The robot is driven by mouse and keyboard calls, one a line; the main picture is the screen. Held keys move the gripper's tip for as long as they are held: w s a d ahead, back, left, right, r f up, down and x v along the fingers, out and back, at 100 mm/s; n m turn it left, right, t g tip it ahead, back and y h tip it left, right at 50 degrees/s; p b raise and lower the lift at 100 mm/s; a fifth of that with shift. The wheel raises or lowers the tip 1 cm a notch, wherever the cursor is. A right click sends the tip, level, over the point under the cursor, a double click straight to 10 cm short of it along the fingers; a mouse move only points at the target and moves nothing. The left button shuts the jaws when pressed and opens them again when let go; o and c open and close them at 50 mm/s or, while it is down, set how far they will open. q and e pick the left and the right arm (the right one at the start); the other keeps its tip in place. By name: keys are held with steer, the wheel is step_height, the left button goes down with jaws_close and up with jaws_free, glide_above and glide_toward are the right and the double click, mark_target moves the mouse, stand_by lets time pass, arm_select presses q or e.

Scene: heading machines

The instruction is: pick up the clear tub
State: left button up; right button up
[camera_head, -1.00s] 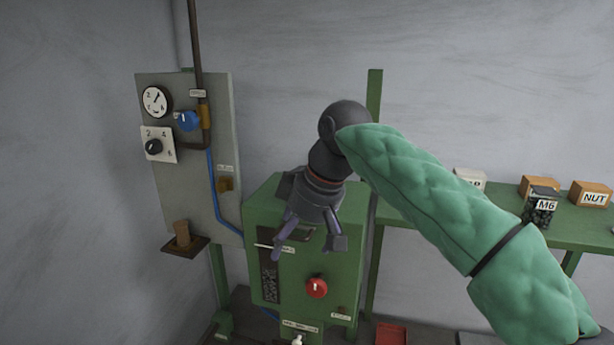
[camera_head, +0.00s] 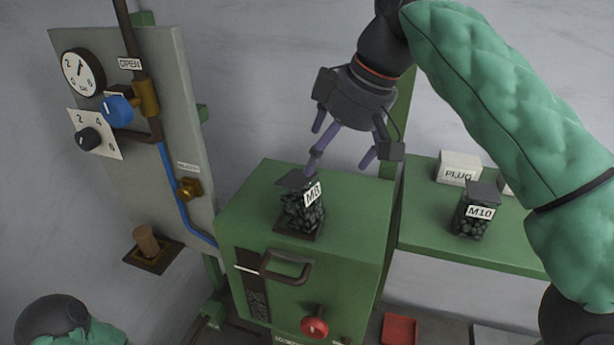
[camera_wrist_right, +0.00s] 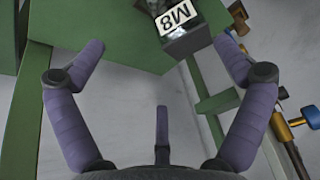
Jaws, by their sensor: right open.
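A clear tub (camera_head: 302,213) with dark contents, a dark lid and an M8 label stands on a dark pad on top of the green machine. It also shows at the top edge of the right wrist view (camera_wrist_right: 186,40), partly cut off. My right gripper (camera_head: 342,152) is open and empty above and slightly right of this tub; one finger overlaps its lid in the head view, and I cannot tell whether they touch. A similar clear tub (camera_head: 470,222) labelled M10 stands on the green shelf at right. My left gripper is out of view.
The green machine (camera_head: 345,240) has a front handle (camera_head: 286,268) and red knob (camera_head: 315,328). A grey panel (camera_head: 150,190) with dials and valves stands at left. The green shelf (camera_head: 430,255) also holds a white PLUG box (camera_head: 458,167). A red tray (camera_head: 399,328) lies low.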

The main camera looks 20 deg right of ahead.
mark_target(316, 179)
steer(key=shift+s+a+f, duration=0.15)
steer(key=shift+s+a, duration=0.1)
steer(key=shift+s, duration=0.05)
steer(key=shift+s+a+f, duration=0.3)
steer(key=shift+a+f, duration=0.05)
steer(key=shift+f, duration=0.15)
steer(key=shift+s+a+f, duration=0.25)
steer(key=shift+a+f, duration=0.05)
steer(key=shift+f, duration=0.15)
steer(key=w+f, duration=0.2)
steer(key=f, duration=0.1)
steer(key=shift+w+a, duration=0.1)
steer(key=shift+w, duration=0.05)
steer(key=shift+a+f, duration=0.2)
steer(key=shift+f, duration=0.05)
steer(key=x, duration=0.3)
steer(key=shift+a, duration=0.25)
steer(key=shift+w+f, duration=0.2)
steer(key=shift+f, duration=0.2)
steer(key=shift+s, duration=0.15)
